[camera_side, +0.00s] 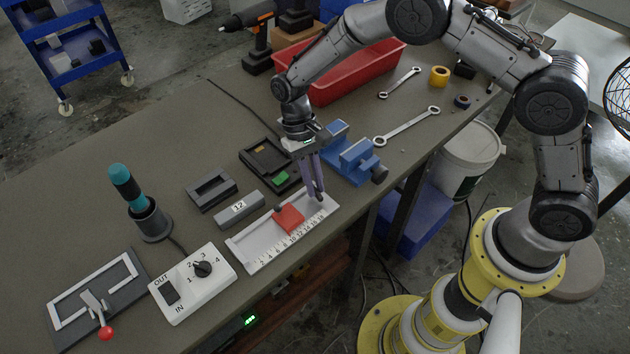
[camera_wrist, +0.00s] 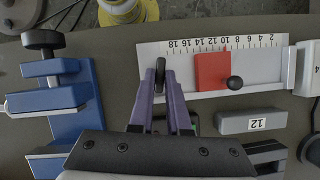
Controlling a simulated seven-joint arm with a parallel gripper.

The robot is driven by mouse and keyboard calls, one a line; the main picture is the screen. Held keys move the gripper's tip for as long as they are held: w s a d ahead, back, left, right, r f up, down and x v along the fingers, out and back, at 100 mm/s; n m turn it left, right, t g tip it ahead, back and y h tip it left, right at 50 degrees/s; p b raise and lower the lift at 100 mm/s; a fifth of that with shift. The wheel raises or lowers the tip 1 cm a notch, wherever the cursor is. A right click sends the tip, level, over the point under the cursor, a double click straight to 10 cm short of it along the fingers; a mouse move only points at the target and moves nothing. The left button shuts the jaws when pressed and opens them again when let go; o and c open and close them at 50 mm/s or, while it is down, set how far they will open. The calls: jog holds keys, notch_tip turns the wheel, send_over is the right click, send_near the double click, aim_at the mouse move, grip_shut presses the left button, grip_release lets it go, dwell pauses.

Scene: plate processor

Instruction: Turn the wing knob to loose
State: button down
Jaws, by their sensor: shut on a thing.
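The wing knob (camera_wrist: 160,70) is a small dark piece at the high-number end of a white scale rail (camera_wrist: 270,80). My gripper (camera_wrist: 161,82) has its two purple fingers closed on either side of the knob, touching it. In the side view my gripper (camera_side: 315,194) points down at the right end of the rail (camera_side: 250,250), and its fingers mostly hide the knob. A red slider block (camera_side: 289,217) sits on the rail; in the wrist view it stands near the 10 to 12 marks, with a round black knob beside it.
A grey block marked 12 (camera_side: 239,208) lies beside the rail. A blue vise (camera_side: 352,160) stands behind and right of my gripper. A black tray (camera_side: 268,164) is behind, and a white switch box (camera_side: 192,284) is at the left. The table's front edge is close to the rail.

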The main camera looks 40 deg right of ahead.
jog(key=shift+a+n+h, duration=0.1)
jog(key=shift+n+h, duration=0.2)
jog(key=shift+n, duration=0.6)
jog(key=c, duration=0.9)
grip_release()
jog(key=shift+r, duration=0.1)
jog(key=v, duration=1.3)
jog(key=shift+w+a+r, duration=0.1)
jog(key=shift+r, duration=0.2)
